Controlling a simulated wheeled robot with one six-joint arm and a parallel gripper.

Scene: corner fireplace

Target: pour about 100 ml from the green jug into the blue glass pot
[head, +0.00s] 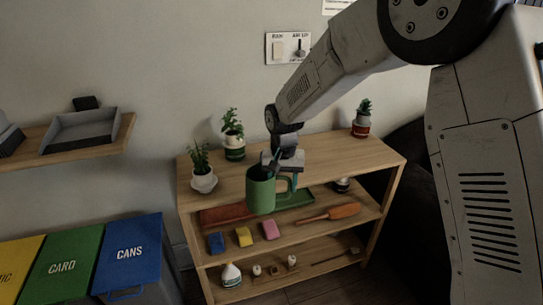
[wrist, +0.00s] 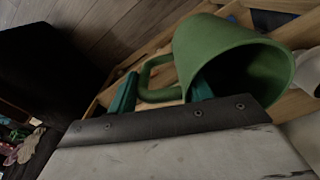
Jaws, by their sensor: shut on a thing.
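The green jug (head: 260,192) hangs roughly upright in front of the shelf unit, near the level of its top. My gripper (head: 291,181) is at the jug's right side and is shut on its handle. In the wrist view the green jug (wrist: 205,40) shows its wide mouth, with a dark inside; I cannot make out the liquid level. The handle lies between the two teal fingers of my gripper (wrist: 160,93). I cannot make out a blue glass pot in either view.
Lower shelves hold sponges, a brush and a bottle. A blue CANS bin (head: 132,270) stands at left.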

